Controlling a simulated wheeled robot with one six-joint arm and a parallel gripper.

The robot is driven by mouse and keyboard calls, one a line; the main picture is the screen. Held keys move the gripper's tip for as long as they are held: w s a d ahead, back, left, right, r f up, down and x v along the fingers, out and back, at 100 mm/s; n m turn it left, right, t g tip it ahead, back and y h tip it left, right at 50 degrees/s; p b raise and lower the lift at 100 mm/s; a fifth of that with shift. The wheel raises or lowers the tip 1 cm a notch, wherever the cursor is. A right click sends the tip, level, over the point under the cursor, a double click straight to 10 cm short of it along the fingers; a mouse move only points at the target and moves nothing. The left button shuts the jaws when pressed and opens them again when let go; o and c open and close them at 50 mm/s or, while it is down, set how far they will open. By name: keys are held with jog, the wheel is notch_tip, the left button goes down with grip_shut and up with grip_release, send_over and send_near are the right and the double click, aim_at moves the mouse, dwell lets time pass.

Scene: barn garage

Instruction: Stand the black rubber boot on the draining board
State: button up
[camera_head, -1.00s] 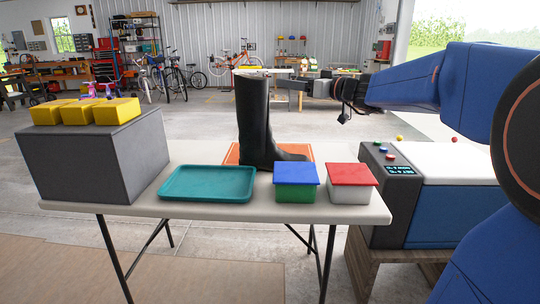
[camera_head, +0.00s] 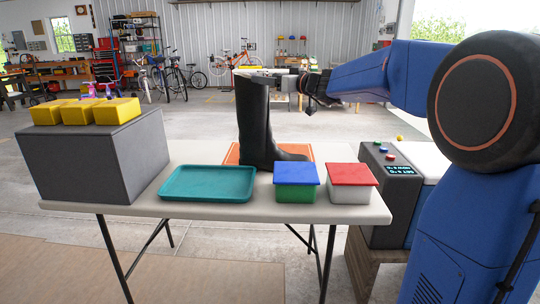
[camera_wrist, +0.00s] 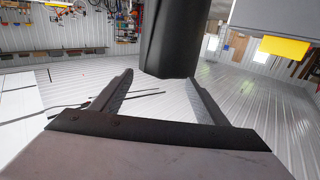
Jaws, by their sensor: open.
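The black rubber boot (camera_head: 254,120) stands upright on the table, toe to the right, its sole on or at the flat orange board (camera_head: 232,154). A teal tray (camera_head: 208,183) lies in front of it to the left. I cannot tell which of the two is the draining board. My gripper (camera_wrist: 160,80) is open at the top of the boot shaft. In the wrist view, which looks upside down, the boot (camera_wrist: 172,35) shows between the two fingers, with no clear grip.
On the table (camera_head: 110,210) are a blue-lidded green box (camera_head: 296,193), a red-lidded white box (camera_head: 349,195) and a large grey block (camera_head: 90,160) bearing yellow boxes (camera_head: 116,110). A cooler-like unit (camera_head: 390,195) stands right of the table.

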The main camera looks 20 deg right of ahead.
jog(key=shift+w+a, duration=0.25)
jog(key=shift+w, duration=0.15)
jog(key=c, duration=1.7)
jog(key=shift+r, duration=0.1)
grip_shut()
jog(key=shift+r, duration=0.1)
